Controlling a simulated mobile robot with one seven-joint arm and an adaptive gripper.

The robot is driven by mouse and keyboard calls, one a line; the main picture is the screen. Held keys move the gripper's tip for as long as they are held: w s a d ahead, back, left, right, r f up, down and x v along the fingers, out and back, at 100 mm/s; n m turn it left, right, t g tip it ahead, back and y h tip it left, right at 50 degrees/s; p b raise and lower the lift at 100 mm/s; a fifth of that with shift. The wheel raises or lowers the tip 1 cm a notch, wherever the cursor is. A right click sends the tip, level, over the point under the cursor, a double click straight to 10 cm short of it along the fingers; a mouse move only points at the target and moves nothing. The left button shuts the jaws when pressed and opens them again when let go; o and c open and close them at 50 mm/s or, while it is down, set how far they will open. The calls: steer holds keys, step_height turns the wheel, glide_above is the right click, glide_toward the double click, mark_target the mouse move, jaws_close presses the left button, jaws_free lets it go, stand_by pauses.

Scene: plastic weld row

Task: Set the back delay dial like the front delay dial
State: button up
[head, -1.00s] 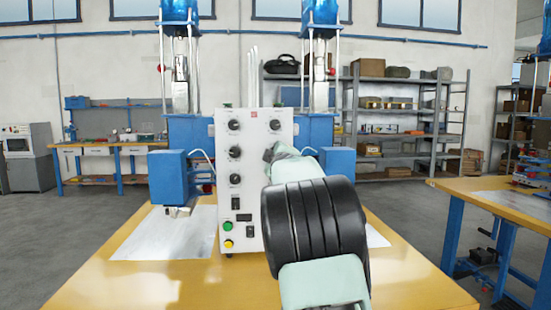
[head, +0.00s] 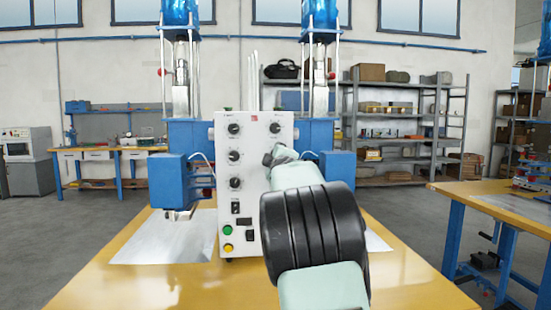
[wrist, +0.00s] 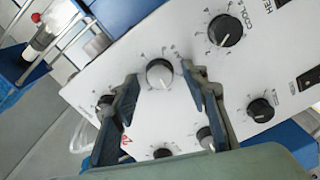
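A white control panel (head: 252,205) stands upright with two columns of round dials. In the head view my gripper (head: 272,156) hides this dial. The middle dial of the left column (head: 234,156) is clear there; in the wrist view that dial (wrist: 207,138) is partly covered by a finger. The dial names are too small or hidden to read, so I cannot confirm which are the delay dials.
Other dark dials lie close by, one marked COOL (wrist: 225,30). A green button (head: 228,229), a yellow button (head: 228,247) and switches sit low on the panel. Blue machine parts (head: 170,180) flank the panel on the yellow table (head: 140,285). The table front is mostly bare.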

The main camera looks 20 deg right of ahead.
steer(key=shift+s+a, duration=0.1)
steer(key=v, duration=1.1)
steer(key=shift+s, duration=0.4)
steer(key=shift+r, duration=0.1)
